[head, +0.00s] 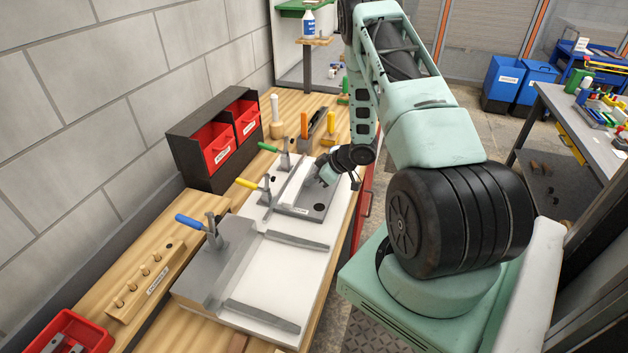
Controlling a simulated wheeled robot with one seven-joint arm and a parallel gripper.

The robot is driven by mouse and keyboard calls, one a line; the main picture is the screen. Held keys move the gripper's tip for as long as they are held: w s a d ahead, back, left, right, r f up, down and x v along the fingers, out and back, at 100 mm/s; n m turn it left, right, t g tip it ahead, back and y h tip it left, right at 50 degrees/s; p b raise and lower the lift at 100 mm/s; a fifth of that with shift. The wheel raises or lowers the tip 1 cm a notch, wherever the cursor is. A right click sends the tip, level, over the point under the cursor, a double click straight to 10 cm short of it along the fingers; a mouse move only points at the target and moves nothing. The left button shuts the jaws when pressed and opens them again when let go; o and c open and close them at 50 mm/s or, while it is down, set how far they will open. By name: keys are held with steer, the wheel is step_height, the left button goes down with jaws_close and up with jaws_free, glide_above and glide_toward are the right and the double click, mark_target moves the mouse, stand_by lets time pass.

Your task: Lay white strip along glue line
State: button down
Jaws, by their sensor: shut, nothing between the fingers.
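My gripper (323,177) is small in the head view and hangs low over the far part of the white work board (285,268). It is shut and empty. A narrow white piece (291,183), which looks like the white strip, lies beside the toggle clamps, to the left of my gripper. A grey plate (299,208) with a dark round hole and a small label lies just below my gripper in the picture. I cannot tell whether the fingers touch anything. I cannot make out a glue line.
Toggle clamps with blue (188,222), yellow (247,183) and green (269,147) handles stand along the board's left side. A dark rack with red bins (213,144) stands behind them. A wooden peg block (144,280) and red tray (68,330) are at lower left.

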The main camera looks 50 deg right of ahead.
mark_target(303, 180)
steer(key=shift+w+a, duration=0.2)
steer(key=shift+w, duration=0.3)
steer(key=shift+w+a, duration=0.2)
steer(key=shift+w, duration=0.25)
steer(key=shift+p+v, duration=1.4)
steer(key=shift+v, duration=0.8)
steer(key=shift+f, duration=0.1)
steer(key=b+v, duration=0.4)
steer(key=v, duration=1.3)
steer(key=shift+d, duration=0.2)
steer(key=shift+s, duration=0.1)
